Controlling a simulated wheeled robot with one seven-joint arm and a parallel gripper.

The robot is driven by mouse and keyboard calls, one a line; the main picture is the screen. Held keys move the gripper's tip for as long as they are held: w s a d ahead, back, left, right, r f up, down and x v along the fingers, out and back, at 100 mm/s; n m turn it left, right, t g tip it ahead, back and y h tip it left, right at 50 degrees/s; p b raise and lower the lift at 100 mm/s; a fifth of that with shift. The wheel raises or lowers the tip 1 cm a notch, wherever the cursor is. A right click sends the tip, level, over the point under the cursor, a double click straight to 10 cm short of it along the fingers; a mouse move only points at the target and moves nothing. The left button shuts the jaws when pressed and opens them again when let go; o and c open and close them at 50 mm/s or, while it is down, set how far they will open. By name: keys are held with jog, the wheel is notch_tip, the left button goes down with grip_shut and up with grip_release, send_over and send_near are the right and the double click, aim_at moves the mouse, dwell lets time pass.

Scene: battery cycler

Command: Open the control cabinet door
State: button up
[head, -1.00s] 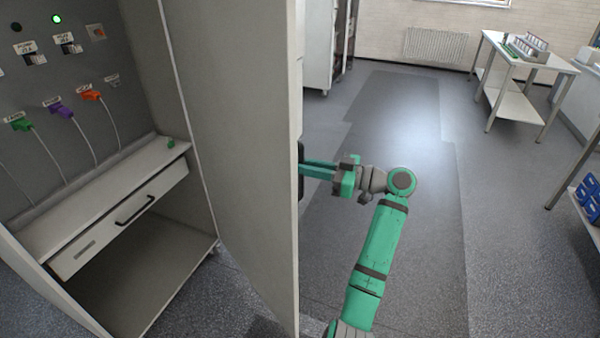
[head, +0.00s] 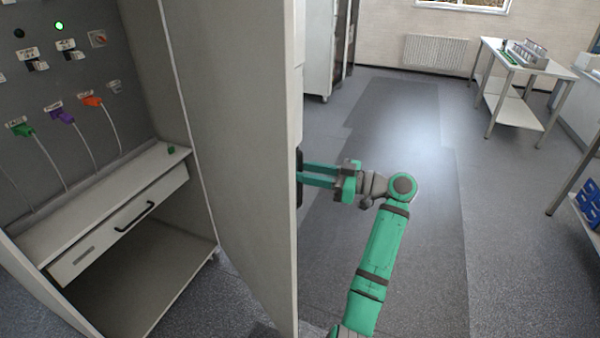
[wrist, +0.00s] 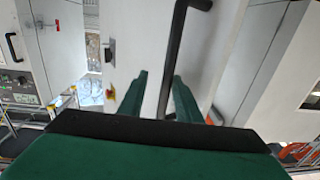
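The control cabinet door (head: 240,150) stands swung wide open, its inner face toward me in the head view. Its black bar handle (wrist: 176,62) is on the outer face; in the head view only a dark sliver shows past the door's edge. My gripper (head: 302,174) is at the handle on the outer side of the door. Its green fingers show a gap between them. In the wrist view my gripper (wrist: 158,82) has the bar running between the fingers, closer to the right one. The fingertips' contact with the bar cannot be made out.
The open cabinet holds plugs with cables (head: 62,115), a shelf and a drawer (head: 120,220). The floor (head: 400,150) right of the door is clear. A white table (head: 520,60) stands at the back right, with blue bins (head: 588,200) at the right edge.

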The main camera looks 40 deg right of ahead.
jog(key=v, duration=1)
jog(key=shift+s+d, duration=0.2)
jog(key=shift+s, duration=0.05)
jog(key=shift+c, duration=0.3)
